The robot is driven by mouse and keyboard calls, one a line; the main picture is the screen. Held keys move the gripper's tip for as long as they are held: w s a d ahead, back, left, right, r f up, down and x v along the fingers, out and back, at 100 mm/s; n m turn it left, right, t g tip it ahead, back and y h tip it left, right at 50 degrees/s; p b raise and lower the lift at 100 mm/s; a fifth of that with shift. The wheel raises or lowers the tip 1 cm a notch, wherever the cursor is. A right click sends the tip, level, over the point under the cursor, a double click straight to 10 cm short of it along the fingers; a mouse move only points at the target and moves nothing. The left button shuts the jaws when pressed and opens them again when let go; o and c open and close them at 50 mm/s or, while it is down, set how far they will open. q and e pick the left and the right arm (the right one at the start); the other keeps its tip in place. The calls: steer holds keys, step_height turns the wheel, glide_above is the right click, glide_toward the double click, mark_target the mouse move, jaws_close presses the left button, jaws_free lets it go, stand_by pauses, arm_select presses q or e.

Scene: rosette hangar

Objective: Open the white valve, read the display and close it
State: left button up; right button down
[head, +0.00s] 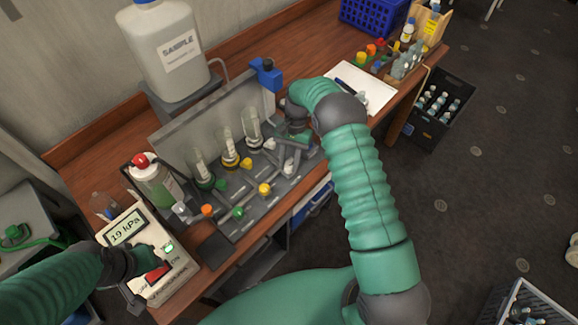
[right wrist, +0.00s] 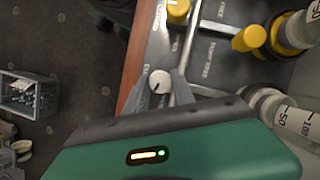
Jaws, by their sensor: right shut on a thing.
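The white valve (right wrist: 160,82) is a small round knob with a dark mark. In the right wrist view it sits between the two grey fingers of my right gripper (right wrist: 161,92), which is shut on it. In the head view my right gripper (head: 292,153) reaches down at the right end of the grey valve panel (head: 222,222) and partly covers that spot. The display (head: 127,228) on the cream meter box reads 19 kPa. My left gripper (head: 143,276) is at the meter box, by its red switch (head: 157,272); its fingers are mostly hidden.
Yellow, green and orange valve knobs and upright glass tubes stand close to my right gripper. A white SAMPLE canister (head: 168,50) stands behind the panel. A black crate (head: 437,108) is on the floor.

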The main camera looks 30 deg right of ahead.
arm_select(q)
steer(key=shift+s+b+x, duration=0.2)
steer(key=shift+b+x, duration=0.55)
steer(key=shift+x, duration=0.2)
arm_select(e)
steer(key=shift+w+r+n+g+h, duration=0.15)
steer(key=shift+n+h, duration=0.15)
steer(key=shift+n, duration=0.65)
steer(key=shift+w+n+g+h, duration=0.15)
steer(key=shift+n+h, duration=0.15)
steer(key=shift+n, duration=0.65)
steer(key=c, duration=1.5)
jaws_free()
arm_select(q)
steer(key=shift+w+d, duration=0.1)
arm_select(e)
steer(key=o, duration=0.4)
